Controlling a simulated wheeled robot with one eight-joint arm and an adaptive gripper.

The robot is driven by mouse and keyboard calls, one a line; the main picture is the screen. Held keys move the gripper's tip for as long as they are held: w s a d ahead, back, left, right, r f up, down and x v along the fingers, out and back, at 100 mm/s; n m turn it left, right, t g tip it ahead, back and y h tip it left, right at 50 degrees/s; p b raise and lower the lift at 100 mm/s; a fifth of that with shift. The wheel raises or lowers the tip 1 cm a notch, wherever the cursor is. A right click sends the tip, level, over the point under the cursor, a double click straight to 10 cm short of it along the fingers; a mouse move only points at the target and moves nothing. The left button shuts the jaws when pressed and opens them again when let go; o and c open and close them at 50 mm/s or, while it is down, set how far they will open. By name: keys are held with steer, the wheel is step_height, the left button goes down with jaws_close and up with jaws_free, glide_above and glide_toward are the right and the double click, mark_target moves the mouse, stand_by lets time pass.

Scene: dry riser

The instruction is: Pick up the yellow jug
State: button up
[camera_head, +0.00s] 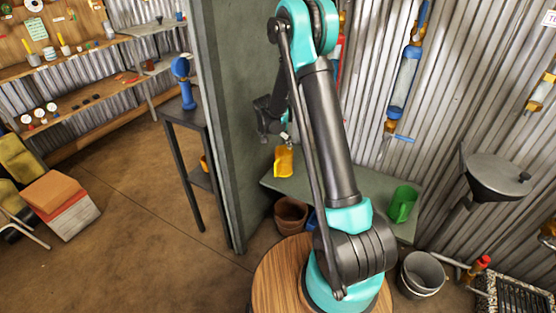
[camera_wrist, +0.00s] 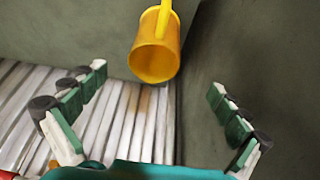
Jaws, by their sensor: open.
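The yellow jug (camera_head: 284,162) is on the green bench (camera_head: 335,184), close to the grey partition. In the wrist view the yellow jug (camera_wrist: 155,50) is ahead of my fingers, near the top centre. Its round end faces the camera and its handle points to the top edge. My gripper (camera_wrist: 157,82) is open, with one finger on each side of the picture and nothing held. In the head view my gripper (camera_head: 284,137) is just above the jug, small and partly hidden by my arm. I cannot tell whether a finger touches the jug.
A green jug (camera_head: 403,203) stands at the bench's right end. The grey partition (camera_head: 222,120) rises close left of the yellow jug, and a corrugated wall (camera_head: 368,120) is behind. Brown pots (camera_head: 290,214) are below the bench. A metal bucket (camera_head: 421,272) stands on the floor.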

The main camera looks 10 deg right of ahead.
mark_target(284, 162)
steer(key=shift+s+x, duration=0.15)
steer(key=shift+x, duration=2.65)
steer(key=shift+s+x, duration=0.2)
steer(key=shift+x, duration=2.6)
steer(key=shift+s+x, duration=0.15)
steer(key=shift+x, duration=2.7)
steer(key=shift+f, duration=0.15)
steer(key=shift+c, duration=0.2)
steer(key=c, duration=1.3)
steer(key=shift+o, duration=0.2)
